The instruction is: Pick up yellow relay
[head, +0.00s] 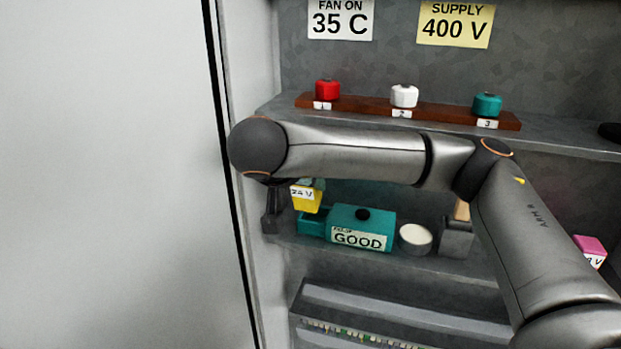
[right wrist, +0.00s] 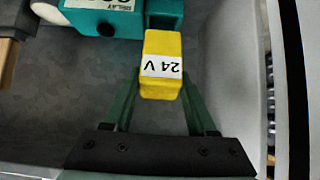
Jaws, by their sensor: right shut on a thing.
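The yellow relay (head: 306,202) with a white 24 V label is at the left end of the middle shelf, partly under my right arm. In the right wrist view the yellow relay (right wrist: 161,50) is between the two green fingers of my right gripper (right wrist: 160,90), which is shut on it. A small teal tray (head: 311,222) is just below the relay in the head view, beside the teal box (head: 375,217) marked GOOD. I cannot tell whether the relay touches the tray. My left gripper is not in view.
A round white-topped dish (head: 415,238), a grey block (head: 456,240) and a pink block (head: 590,248) stand farther right. Red (head: 327,91), white (head: 404,96) and teal (head: 487,104) knobs sit on the upper shelf's wooden strip. The cabinet wall (head: 250,290) is close on the left.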

